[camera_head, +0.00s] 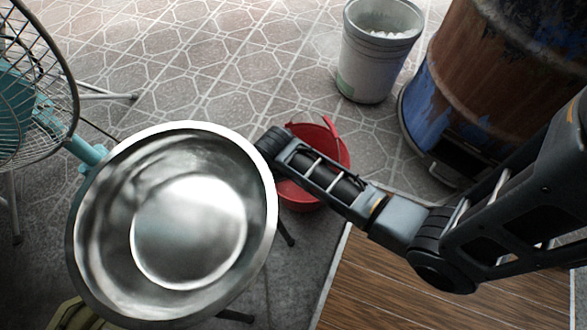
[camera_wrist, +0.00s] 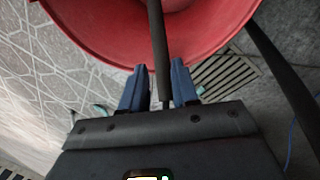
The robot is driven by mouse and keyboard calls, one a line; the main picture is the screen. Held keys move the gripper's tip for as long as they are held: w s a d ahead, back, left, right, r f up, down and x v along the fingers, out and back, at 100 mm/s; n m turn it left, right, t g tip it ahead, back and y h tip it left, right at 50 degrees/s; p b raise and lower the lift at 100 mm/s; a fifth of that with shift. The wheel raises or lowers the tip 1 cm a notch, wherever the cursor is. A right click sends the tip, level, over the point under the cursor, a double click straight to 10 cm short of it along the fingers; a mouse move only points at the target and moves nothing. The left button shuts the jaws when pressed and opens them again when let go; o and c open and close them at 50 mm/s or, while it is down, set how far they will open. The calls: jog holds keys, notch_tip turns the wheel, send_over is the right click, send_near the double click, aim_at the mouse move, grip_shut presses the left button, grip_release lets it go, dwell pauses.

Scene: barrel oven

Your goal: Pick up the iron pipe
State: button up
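A dark, slim rod that looks like the iron pipe (camera_wrist: 160,50) shows in the wrist view. It runs from the top edge, across the red bucket, down between my gripper's two blue fingers (camera_wrist: 159,88). The fingers stand apart on either side of it, with a narrow gap at the left finger. Contact at the right finger is unclear. The pipe's near end is hard to make out by the gripper body. In the head view my arm reaches down left to the metal bowl's rim. My fingers and the pipe are hidden there.
A red bucket (camera_head: 332,150) stands on the tiled floor behind my arm. A large shiny metal bowl (camera_head: 100,215) fills the lower left. A fan (camera_head: 30,85) is at left. A white bucket (camera_head: 372,65) and rusty barrel (camera_head: 490,70) stand at upper right. A wooden surface (camera_head: 370,290) lies below.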

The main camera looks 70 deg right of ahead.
jog(key=b+x, duration=0.3)
jog(key=x, duration=0.2)
jog(key=shift+s+d+f, duration=0.1)
jog(key=shift+s+f, duration=0.05)
jog(key=shift+f, duration=0.05)
jog(key=shift+c, duration=0.4)
grip_shut()
